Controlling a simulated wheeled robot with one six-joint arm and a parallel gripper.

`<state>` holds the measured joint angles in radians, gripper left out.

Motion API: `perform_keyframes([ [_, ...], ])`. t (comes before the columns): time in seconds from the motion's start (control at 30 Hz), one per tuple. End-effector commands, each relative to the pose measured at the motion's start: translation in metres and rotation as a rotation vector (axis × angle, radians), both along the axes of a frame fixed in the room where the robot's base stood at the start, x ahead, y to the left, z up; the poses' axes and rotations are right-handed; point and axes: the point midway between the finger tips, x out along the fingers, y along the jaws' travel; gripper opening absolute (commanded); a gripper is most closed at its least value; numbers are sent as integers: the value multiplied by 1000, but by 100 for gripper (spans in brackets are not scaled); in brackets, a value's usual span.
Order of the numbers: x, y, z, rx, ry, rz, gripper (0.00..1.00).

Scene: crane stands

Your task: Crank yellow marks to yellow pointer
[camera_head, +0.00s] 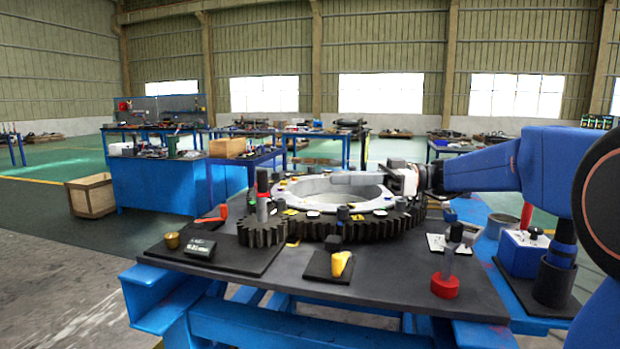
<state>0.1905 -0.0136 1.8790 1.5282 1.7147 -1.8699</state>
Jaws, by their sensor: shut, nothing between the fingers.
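A large dark toothed ring gear (385,226) with a light grey ring (312,192) on top lies on the dark stand top. Small yellow marks show on it, one at the front left (291,212) and another near the front (357,217). A small dark pinion (262,233) sits at its left, with a grey post and a red-and-black upright handle close by. A yellow pointer-like piece (340,263) stands on a black plate in front of the gear. My gripper (338,179) is shut and empty, reaching in from the right over the ring.
A red-based post (445,286) stands front right. A blue control box (522,252) is farther right. The front edge is mostly clear.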

Motion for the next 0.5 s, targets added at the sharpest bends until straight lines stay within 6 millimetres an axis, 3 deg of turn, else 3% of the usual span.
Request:
perform_keyframes([
  [0.5, 2, 72, 0, -1, 1, 4, 0],
])
